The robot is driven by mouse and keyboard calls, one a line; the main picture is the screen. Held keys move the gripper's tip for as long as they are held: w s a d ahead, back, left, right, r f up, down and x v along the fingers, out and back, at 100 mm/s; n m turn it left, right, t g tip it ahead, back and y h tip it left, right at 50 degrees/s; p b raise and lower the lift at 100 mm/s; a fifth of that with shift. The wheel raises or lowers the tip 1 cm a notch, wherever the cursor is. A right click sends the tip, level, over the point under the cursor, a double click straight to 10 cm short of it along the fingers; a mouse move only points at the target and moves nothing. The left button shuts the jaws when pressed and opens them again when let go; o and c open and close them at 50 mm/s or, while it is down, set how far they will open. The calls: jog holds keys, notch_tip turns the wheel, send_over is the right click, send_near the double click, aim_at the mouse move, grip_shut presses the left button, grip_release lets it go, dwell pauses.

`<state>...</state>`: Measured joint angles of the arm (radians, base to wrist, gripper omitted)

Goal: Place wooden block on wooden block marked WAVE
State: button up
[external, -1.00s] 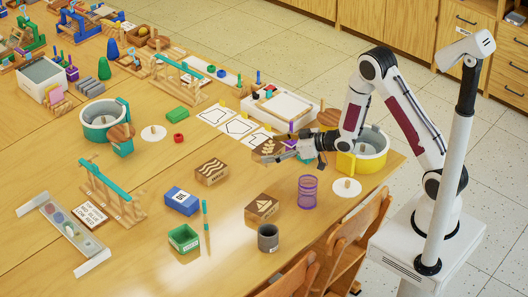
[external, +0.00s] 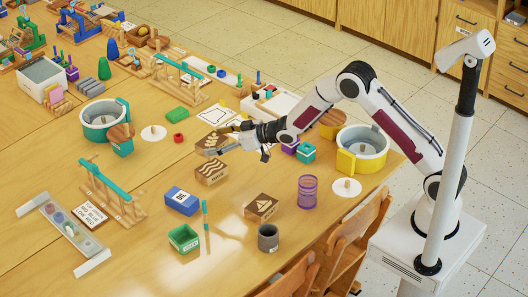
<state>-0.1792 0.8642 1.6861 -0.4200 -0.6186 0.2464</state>
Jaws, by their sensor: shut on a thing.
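The wooden block marked WAVE (external: 211,174) sits on the table, with dark wavy lines on its top. My gripper (external: 217,147) is shut on another wooden block (external: 211,141), which has a dark leaf-like picture on its top. The held block appears just behind and above the WAVE block in the picture. The fingers partly cover the held block. I cannot tell exactly how high it is above the table or whether it overlaps the WAVE block. A third wooden block with a boat picture (external: 261,207) lies nearer the front.
A blue box (external: 182,201), a green open box (external: 184,239), a teal upright stick (external: 205,213), a purple mesh cup (external: 307,192) and a grey cup (external: 268,238) stand around the WAVE block. A red piece (external: 178,138) and a green block (external: 177,114) lie behind left.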

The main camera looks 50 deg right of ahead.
jog(key=shift+w+d+r+m+h, duration=0.1)
jog(key=shift+w+r+m+h, duration=0.15)
jog(key=shift+w, duration=0.35)
jog(key=shift+w+d+r+m+h, duration=0.15)
jog(key=shift+w+r, duration=0.15)
jog(key=shift+w, duration=0.25)
jog(key=shift+w+d, duration=0.1)
jog(key=shift+w, duration=0.1)
jog(key=shift+s+d+f, duration=0.1)
jog(key=shift+d+f, duration=0.05)
jog(key=shift+f, duration=0.15)
send_over(216, 169)
jog(key=shift+f, duration=3.1)
jog(key=shift+f, duration=1.9)
